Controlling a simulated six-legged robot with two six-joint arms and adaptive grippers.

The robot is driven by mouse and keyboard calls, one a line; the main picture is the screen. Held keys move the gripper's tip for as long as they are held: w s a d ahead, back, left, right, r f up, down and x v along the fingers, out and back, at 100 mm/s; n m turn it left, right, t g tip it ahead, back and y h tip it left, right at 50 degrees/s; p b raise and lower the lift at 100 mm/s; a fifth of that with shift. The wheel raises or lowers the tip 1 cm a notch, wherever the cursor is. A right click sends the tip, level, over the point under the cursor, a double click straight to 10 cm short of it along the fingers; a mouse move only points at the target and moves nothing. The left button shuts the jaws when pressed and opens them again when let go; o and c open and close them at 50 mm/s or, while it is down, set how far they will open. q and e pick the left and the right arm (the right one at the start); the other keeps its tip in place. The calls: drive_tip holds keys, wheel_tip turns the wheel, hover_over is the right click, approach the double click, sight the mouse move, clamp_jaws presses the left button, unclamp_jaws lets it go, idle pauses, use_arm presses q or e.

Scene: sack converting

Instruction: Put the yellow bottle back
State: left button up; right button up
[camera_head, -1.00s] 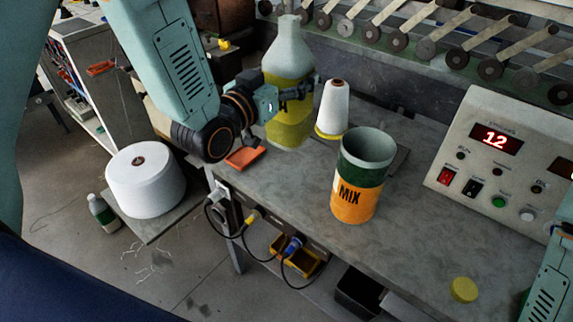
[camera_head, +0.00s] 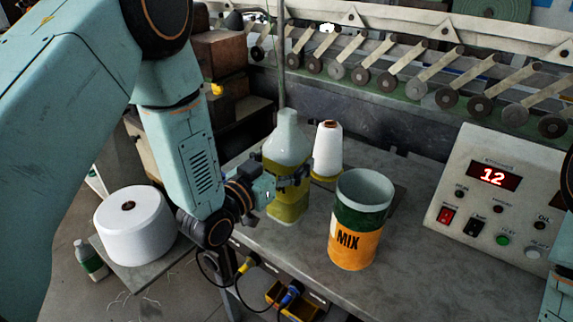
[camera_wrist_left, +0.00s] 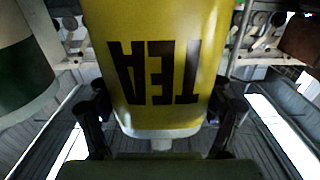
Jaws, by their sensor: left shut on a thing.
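The yellow bottle (camera_head: 286,150) is pale at the neck and yellow below. My left gripper (camera_head: 287,182) is shut around its middle from the left. The bottle is upright over the near-left part of the grey worktable (camera_head: 400,240); I cannot tell whether its base touches. In the left wrist view, its yellow label (camera_wrist_left: 160,70) reads TEA upside down, between the two dark fingers of my left gripper (camera_wrist_left: 160,110). My right gripper is out of view; only part of that arm shows at the right edge.
An open green and orange MIX can (camera_head: 358,220) stands just right of the bottle. A white thread cone (camera_head: 328,150) stands close behind. A control box (camera_head: 500,195) is at right, and a large white spool (camera_head: 135,228) at left. The table is clear before the box.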

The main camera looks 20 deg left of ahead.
use_arm(q)
drive_tip(key=shift+a+f, duration=0.4)
drive_tip(key=shift+f, duration=0.3)
drive_tip(key=o, duration=1.2)
drive_tip(key=shift+w+a+f, duration=0.1)
drive_tip(key=shift+w, duration=0.1)
drive_tip(key=o, duration=0.3)
drive_tip(key=shift+s+d, duration=0.1)
drive_tip(key=shift+d, duration=0.15)
drive_tip(key=shift+o, duration=0.6)
drive_tip(key=shift+s+d+r, duration=0.15)
drive_tip(key=shift+r, duration=0.1)
drive_tip(key=v, duration=0.9)
drive_tip(key=shift+s+a+f+p, duration=0.1)
drive_tip(key=shift+s+a+p, duration=0.1)
drive_tip(key=shift+a+p, duration=0.2)
drive_tip(key=shift+v, duration=1.1)
drive_tip(key=shift+d, duration=0.15)
